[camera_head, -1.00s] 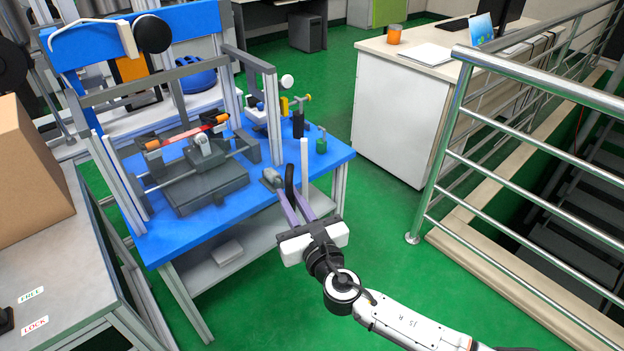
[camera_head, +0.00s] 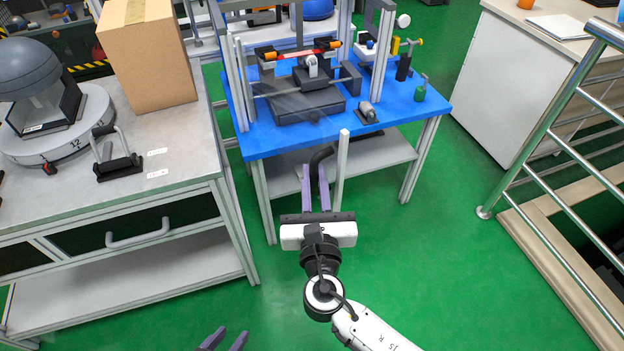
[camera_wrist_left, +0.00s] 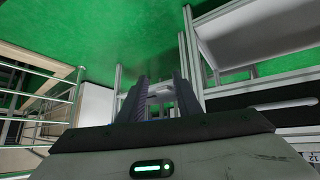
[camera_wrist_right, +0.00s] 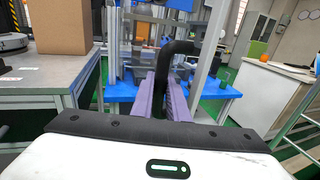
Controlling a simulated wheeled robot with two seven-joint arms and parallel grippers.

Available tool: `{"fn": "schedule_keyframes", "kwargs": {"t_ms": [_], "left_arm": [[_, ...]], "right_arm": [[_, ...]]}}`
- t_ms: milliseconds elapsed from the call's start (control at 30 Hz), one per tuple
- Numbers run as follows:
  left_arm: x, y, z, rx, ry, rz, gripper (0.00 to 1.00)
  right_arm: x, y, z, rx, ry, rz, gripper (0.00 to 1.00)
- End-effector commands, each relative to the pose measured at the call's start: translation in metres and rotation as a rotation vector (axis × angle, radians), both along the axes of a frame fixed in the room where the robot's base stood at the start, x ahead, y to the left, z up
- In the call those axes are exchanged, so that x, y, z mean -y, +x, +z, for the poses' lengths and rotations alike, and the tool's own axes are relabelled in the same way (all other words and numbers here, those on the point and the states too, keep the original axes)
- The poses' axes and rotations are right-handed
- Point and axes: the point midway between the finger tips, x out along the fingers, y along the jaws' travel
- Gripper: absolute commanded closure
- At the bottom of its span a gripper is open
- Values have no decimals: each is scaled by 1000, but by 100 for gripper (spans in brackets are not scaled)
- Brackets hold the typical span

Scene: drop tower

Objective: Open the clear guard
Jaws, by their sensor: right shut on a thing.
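The clear guard is a see-through panel with a pale upright edge bar (camera_head: 341,165), which stands out in front of the blue test stand (camera_head: 262,141). Its panel is hard to see, with only faint reflections by the left posts. A black curved handle (camera_head: 322,156) is beside the bar; it also shows in the right wrist view (camera_wrist_right: 174,48). My right gripper (camera_head: 315,170) has its purple fingers shut around this handle. My left gripper (camera_head: 226,338) is open and empty at the bottom of the head view, low and away from the guard.
A grey workbench (camera_head: 185,150) with a cardboard box (camera_head: 148,55) and a round dial device (camera_head: 55,130) stands at the left. A metal railing (camera_head: 545,115) and a white cabinet (camera_head: 515,80) are at the right. Green floor is clear between them.

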Motion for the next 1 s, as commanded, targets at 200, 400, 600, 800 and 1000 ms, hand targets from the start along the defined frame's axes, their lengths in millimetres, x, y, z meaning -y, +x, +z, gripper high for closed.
{"fn": "schedule_keyframes", "kwargs": {"t_ms": [200,400,600,800,1000], "left_arm": [[2,12,10,28,-3,-2,69],[2,15,11,35,-4,-1,69],[1,14,10,31,-3,-1,69],[-1,10,9,23,-1,2,69],[-3,8,17,18,0,6,69]], "right_arm": [[-1,1,1,2,-1,-3,100],[-2,1,1,2,-1,-1,100],[-1,1,1,1,0,-2,78],[-1,1,5,1,0,-3,78],[-1,1,37,3,5,-2,78]]}}
